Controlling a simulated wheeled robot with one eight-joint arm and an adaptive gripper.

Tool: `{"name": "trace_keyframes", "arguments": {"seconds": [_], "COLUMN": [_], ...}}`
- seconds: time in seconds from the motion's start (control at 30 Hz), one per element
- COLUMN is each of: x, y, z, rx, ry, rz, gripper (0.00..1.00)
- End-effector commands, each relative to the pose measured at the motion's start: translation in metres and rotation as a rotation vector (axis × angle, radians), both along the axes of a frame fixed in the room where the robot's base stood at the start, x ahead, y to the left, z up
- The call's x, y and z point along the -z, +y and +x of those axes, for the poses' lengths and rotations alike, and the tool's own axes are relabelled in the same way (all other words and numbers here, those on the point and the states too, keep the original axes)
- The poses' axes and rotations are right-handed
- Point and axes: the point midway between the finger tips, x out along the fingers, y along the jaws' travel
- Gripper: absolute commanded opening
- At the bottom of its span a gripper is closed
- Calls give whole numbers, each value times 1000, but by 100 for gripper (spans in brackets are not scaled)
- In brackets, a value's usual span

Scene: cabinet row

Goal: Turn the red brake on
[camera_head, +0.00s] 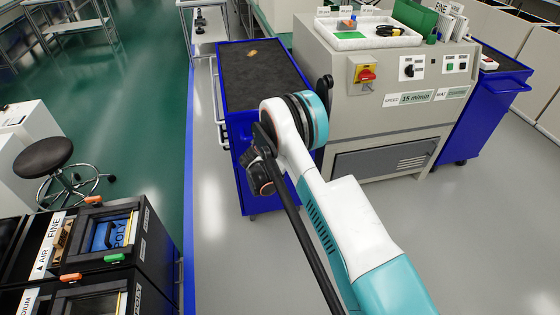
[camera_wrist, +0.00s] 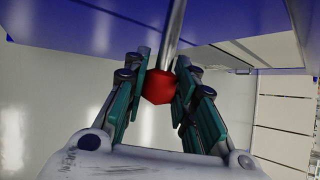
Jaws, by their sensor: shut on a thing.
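A red knob (camera_wrist: 158,88) sits at the end of a bare metal rod (camera_wrist: 174,38) in the wrist view. The rod runs up to the top edge of the picture. My gripper (camera_wrist: 160,75) has its green-padded fingers on both sides of the knob and is shut on it. In the head view my arm hides the gripper and the knob. A different red part, a rotary switch (camera_head: 366,75) on a yellow plate, is on the grey machine's front, apart from my gripper.
A blue cart (camera_head: 270,85) with a dark top stands left of the grey machine (camera_head: 400,110). Another blue cart (camera_head: 490,105) stands at its right. A round stool (camera_head: 43,157) and black bins (camera_head: 100,245) are at the left. Grey floor is clear beside the blue line.

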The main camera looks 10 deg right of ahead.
Motion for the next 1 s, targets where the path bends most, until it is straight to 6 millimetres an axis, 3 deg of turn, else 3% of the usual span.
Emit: {"name": "trace_keyframes", "arguments": {"seconds": [0.1, 0.13, 0.2, 0.67, 1.0], "x": [0, 0, 0, -6, -48], "y": [0, 0, 0, 5, 38], "z": [1, 1, 1, -4, -38], "rx": [-2, -1, -1, -2, -3], "ry": [-2, -3, -3, -2, -3], "rz": [-2, -1, -1, 0, -1], "gripper": [0, 29, 45, 46, 46]}}
